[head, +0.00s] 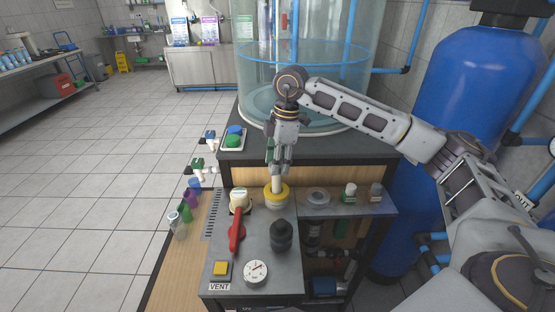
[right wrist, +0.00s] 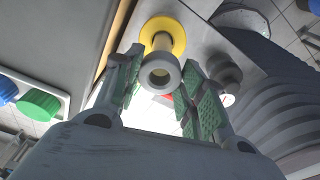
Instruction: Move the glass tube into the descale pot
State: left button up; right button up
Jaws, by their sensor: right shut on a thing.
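My right gripper (head: 279,168) points down over the bench, shut on a pale tube (right wrist: 160,72), which I take to be the glass tube. The tube stands about upright between the green-padded fingers, its grey ring-shaped end nearest the wrist camera. Below the fingers, the tube (head: 277,185) reaches down to a yellow-rimmed round pot (head: 277,203). In the right wrist view, the yellow rim (right wrist: 163,27) surrounds the tube's far end; how deep it sits is hidden. No label shows whether this is the descale pot. My left gripper is out of view.
A cream-topped fitting (head: 240,200) and red lever (head: 236,232) stand left of the yellow rim. A black knob (head: 281,236) and a gauge (head: 256,272) are in front. A grey ring (head: 318,198) and small bottles (head: 349,193) are right. A large clear tank (head: 250,90) stands behind.

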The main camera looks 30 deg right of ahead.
aim_at(278, 181)
jog(key=shift+f+b, duration=1.45)
jog(key=shift+f, duration=1.1)
jog(key=shift+f, duration=0.1)
jog(key=shift+f+b, duration=0.75)
jog(key=shift+f, duration=0.5)
jog(key=o, duration=0.9)
jog(key=shift+c, duration=0.2)
jog(key=o, duration=0.4)
